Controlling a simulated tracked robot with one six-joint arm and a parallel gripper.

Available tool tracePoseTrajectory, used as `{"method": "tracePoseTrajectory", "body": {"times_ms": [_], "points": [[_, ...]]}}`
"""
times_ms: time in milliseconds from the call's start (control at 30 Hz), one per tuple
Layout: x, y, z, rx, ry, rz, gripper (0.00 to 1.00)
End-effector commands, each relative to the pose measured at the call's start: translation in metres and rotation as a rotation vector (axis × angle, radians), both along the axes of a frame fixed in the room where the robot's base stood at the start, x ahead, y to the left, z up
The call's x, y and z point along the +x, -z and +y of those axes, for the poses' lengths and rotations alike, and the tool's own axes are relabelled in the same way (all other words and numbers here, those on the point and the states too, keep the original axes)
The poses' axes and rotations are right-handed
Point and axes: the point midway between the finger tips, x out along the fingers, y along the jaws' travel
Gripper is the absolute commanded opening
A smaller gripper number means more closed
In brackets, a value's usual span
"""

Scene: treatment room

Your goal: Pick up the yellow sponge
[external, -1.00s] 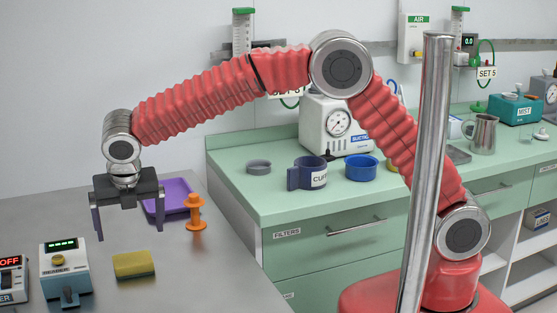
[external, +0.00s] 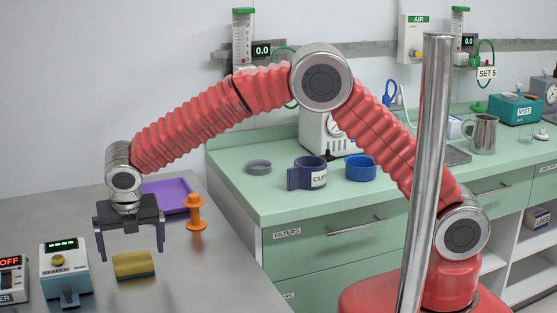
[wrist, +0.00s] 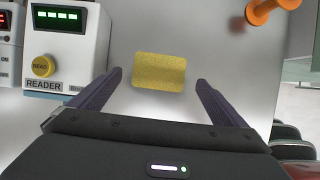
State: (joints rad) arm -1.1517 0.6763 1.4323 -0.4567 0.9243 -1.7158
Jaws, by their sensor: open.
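The yellow sponge (external: 134,264) lies on the grey metal table (external: 200,285). It has a darker green lower layer in the external view. In the wrist view the sponge (wrist: 160,71) shows its yellow top, ahead of the fingertips and roughly between their lines. My gripper (external: 130,253) is open, with its two dark purple fingers pointing down above and around the sponge's place in the picture. In the wrist view the fingers of my gripper (wrist: 159,76) are spread wide and empty. I cannot tell the exact height of the fingertips over the table.
A reader box (external: 65,270) with a green display stands left of the sponge, and another box with a red display (external: 12,278) is beyond it. An orange spool-shaped thing (external: 195,213) and a purple tray (external: 168,196) are behind. The table right of the sponge is clear.

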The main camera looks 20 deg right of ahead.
Motion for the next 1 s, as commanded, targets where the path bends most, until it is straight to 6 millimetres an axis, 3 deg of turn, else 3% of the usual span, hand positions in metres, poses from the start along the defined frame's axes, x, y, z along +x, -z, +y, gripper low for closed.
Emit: {"method": "tracePoseTrajectory", "body": {"times_ms": [333,900,1000], "points": [[0.016,0.038,0.001,0.000,-0.001,0.001,0.96],[0.016,0.039,0.001,0.001,-0.001,0.001,0.96],[0.016,0.039,0.001,0.001,-0.001,0.001,0.89]]}}
